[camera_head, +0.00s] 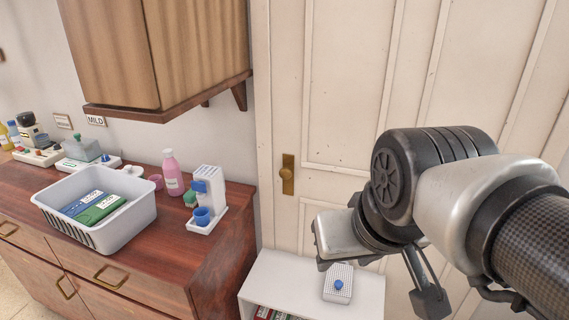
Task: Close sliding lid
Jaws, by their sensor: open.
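One dark finger shows clearly, and the other is mostly hidden by my wrist. The gripper is open, and nothing shows in it.
The low white shelf (272,275) holds books below. At left, a wooden dresser (150,265) bears a white basket (125,232) with packets, a pink bottle (172,172), a white dispenser with blue cup (207,200). A wall cabinet (150,50) hangs above. A door (330,110) stands behind.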

